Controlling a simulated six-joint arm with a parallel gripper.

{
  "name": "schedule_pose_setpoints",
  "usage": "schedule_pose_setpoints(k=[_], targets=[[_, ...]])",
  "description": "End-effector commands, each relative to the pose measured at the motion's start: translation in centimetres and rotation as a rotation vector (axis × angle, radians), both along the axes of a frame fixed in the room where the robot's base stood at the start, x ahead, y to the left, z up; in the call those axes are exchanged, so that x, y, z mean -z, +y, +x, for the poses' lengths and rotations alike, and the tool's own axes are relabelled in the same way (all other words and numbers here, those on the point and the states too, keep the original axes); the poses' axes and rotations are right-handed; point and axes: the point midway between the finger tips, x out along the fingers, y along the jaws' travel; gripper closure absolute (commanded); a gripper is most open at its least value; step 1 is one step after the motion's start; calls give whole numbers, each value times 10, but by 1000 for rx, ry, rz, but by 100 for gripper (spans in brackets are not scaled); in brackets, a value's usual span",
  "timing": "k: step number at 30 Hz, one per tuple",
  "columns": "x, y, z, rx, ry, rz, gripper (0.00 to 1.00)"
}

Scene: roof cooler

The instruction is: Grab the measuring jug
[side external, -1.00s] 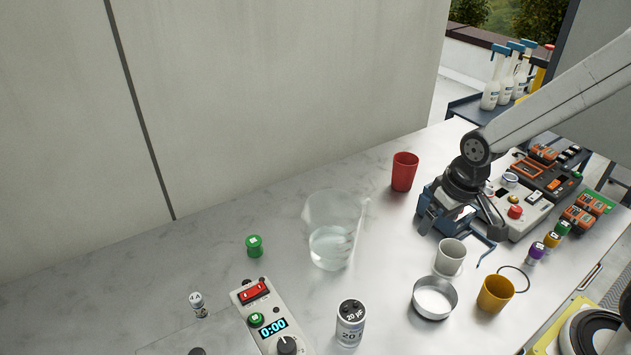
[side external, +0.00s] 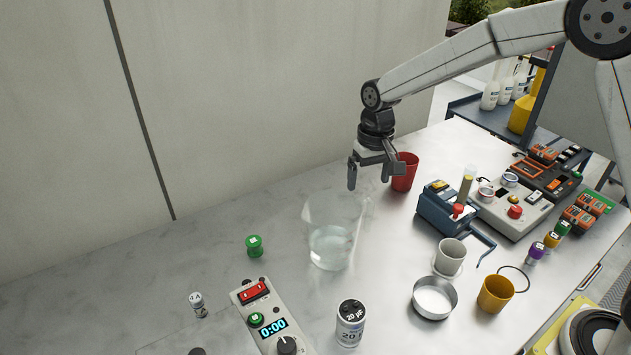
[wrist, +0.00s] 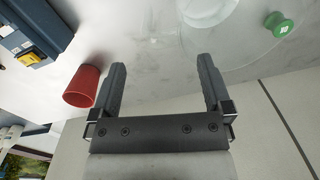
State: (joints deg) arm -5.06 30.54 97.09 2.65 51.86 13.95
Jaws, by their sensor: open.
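The measuring jug (side external: 331,246) is clear and see-through, upright on the metal table, with some clear liquid low inside. In the wrist view part of the jug (wrist: 208,12) shows at the top edge, cut off by the frame. My gripper (side external: 368,184) is open and empty. In the side view it hangs above and behind the jug's right side, apart from it. In the wrist view my gripper's two fingers (wrist: 163,68) point toward the jug, with bare table between them.
A red cup (side external: 404,172) stands close to the right of my gripper. A blue device (side external: 447,209), white mug (side external: 449,257), metal dish (side external: 434,298) and yellow cup (side external: 495,293) are farther right. A green-capped piece (side external: 254,245) is left of the jug; a capacitor (side external: 350,323) is in front.

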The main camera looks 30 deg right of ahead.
Motion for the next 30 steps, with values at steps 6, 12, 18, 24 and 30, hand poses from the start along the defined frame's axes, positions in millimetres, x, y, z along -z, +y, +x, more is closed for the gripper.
schedule_pose_setpoints(k=[6,12,18,24,30], targets=[[7,0,0,0,2,-1,0],[23,1,0,-1,2,-1,0],[26,1,0,-1,-1,0,0],[35,2,0,-1,2,-1,0],[57,3,0,-1,3,0,0]])
